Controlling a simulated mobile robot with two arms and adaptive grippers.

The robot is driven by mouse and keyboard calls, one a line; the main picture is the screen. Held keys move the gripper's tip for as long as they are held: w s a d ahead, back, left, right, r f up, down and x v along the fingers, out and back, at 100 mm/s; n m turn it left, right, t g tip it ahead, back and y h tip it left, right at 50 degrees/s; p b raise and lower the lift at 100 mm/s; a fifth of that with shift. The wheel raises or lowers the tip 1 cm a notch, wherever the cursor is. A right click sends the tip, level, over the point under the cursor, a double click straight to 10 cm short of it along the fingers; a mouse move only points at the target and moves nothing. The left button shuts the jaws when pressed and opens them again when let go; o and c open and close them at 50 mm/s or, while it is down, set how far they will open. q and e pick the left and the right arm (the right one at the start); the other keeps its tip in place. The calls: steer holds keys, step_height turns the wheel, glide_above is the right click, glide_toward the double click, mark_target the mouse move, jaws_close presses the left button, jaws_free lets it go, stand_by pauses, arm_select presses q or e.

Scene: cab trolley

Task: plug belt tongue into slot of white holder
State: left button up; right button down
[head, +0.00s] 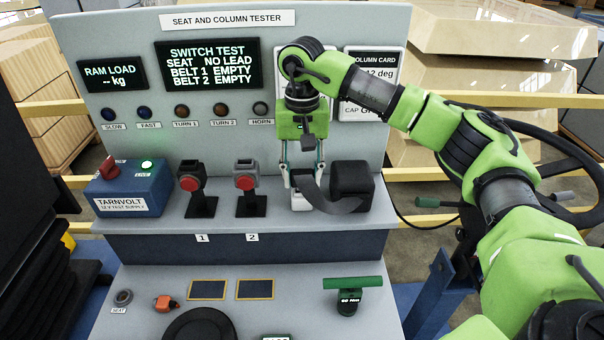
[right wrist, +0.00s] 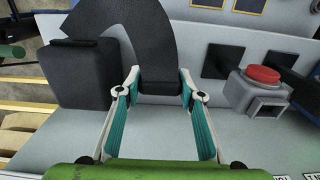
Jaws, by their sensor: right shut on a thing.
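My right gripper (head: 303,178) points down at the right part of the tester's shelf. The belt loops right to a black retractor box (head: 352,182). In the right wrist view the belt (right wrist: 150,35) runs between both teal-padded fingers (right wrist: 160,88). My left gripper is not in view.
A blue supply box (head: 130,190) is farther left. The screen (head: 209,65) reads both belts empty.

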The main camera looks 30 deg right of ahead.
steer(key=shift+f+b, duration=0.35)
steer(key=shift+f, duration=0.15)
steer(key=c, duration=1.3)
jaws_free()
step_height(320, 180, up, 12)
steer(key=o, duration=0.8)
